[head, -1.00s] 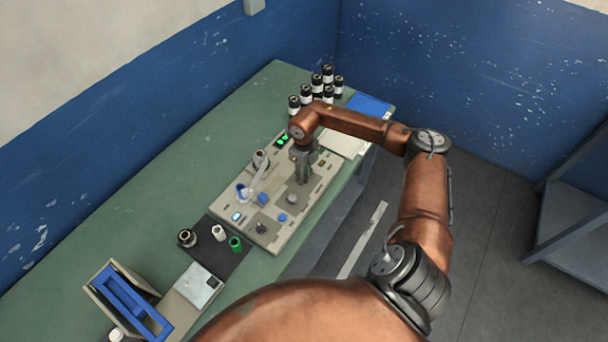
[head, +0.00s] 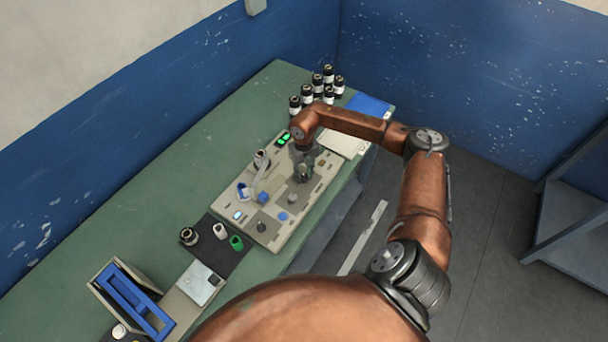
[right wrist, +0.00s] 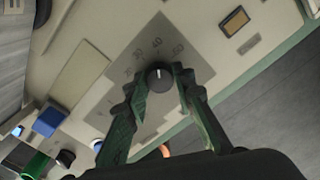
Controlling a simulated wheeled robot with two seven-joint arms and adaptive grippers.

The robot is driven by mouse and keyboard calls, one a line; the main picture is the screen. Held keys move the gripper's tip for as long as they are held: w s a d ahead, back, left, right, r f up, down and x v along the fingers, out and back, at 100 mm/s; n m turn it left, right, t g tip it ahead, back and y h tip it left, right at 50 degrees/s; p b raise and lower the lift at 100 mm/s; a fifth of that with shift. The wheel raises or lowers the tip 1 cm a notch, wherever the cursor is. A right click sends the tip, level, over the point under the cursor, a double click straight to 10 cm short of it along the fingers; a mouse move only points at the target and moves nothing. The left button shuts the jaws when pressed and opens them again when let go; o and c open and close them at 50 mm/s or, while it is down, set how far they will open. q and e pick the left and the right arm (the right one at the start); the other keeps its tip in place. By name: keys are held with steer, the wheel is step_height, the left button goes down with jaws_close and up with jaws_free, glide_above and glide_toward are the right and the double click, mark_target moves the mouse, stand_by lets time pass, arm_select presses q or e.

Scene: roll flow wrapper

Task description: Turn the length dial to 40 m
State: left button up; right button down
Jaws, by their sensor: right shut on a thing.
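The length dial (right wrist: 160,75) is a dark round knob on a grey scale plate (right wrist: 158,50) with printed numbers, 30, 40 and 50 among them. Its white pointer mark points up the picture, at or very near the 40. My right gripper (right wrist: 162,82) has its two fingers on either side of the dial and is shut on it. In the head view the right gripper (head: 304,172) is over the far part of the machine panel (head: 272,228) and hides the dial. My left gripper is not in view.
The panel also carries a film roll part with a blue piece (head: 245,192), green lit buttons (head: 284,139) and other knobs. Several dark bottles (head: 318,88) stand at the back of the green table (head: 165,180). A dark mat (head: 213,245) with small parts lies in front.

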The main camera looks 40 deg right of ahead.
mark_target(304, 176)
steer(key=shift+r, duration=0.1)
steer(key=c, duration=1.6)
jaws_free()
step_height(304, 176, up, 12)
steer(key=shift+f, duration=0.1)
